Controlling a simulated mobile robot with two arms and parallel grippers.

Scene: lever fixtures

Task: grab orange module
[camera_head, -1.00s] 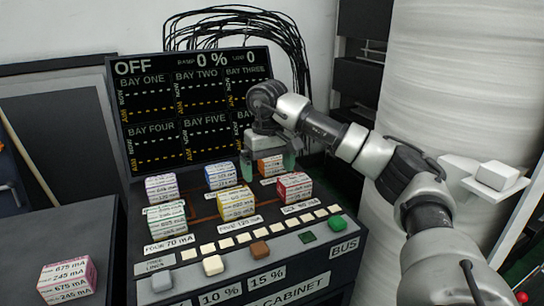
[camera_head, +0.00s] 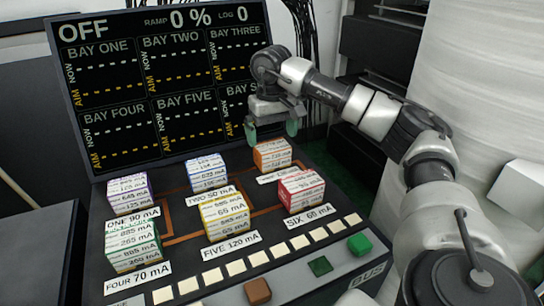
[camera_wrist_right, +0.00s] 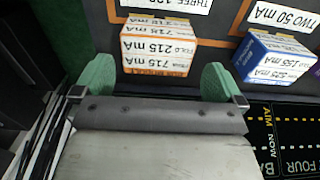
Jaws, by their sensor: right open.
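The orange module (camera_head: 272,154) is a small block with white printed labels, standing at the back right of the console's module rows. My right gripper (camera_head: 271,130) is open with green fingertips, just above and behind the orange module in the head view. In the right wrist view the orange module (camera_wrist_right: 157,50) lies ahead of and between the two spread green fingers (camera_wrist_right: 158,80), with gaps at both sides. I cannot tell whether any finger touches it. My left gripper is not in view.
A red module (camera_head: 301,191) stands in front of the orange one, and a blue module (camera_head: 207,173) to its left; the blue one also shows in the wrist view (camera_wrist_right: 275,58). Yellow (camera_head: 227,216), green (camera_head: 133,246) and purple (camera_head: 129,194) modules stand further left. A dark display panel (camera_head: 160,80) rises behind.

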